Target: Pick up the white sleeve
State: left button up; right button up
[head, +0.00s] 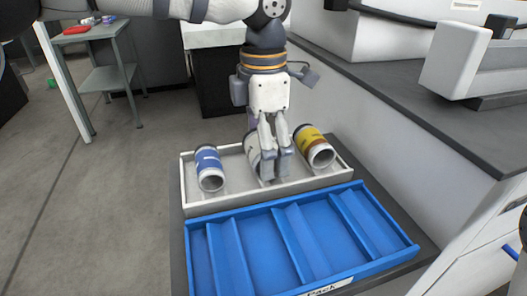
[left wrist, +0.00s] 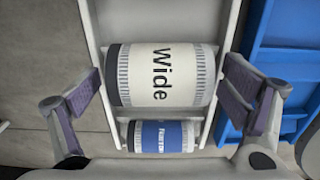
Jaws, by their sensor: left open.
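The white sleeve (left wrist: 180,80), marked "Wide" with grey ribbed ends, lies on its side in the pale tray. In the head view the white sleeve (head: 252,148) is partly hidden behind my left gripper (head: 276,166). In the left wrist view my left gripper (left wrist: 165,88) is open, with one finger on each side of the sleeve and a visible gap at each end. It is not closed on anything. My right gripper is not in view.
The pale tray (head: 228,199) also holds a blue sleeve (head: 208,164) at left and a yellow sleeve (head: 314,144) at right. A blue divided rack (head: 262,248) lies in front, its visible slots empty. A grey counter (head: 430,105) borders the right side.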

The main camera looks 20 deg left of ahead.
pick_arm(q)
jog(key=c, duration=1.6)
jog(key=shift+r, duration=0.1)
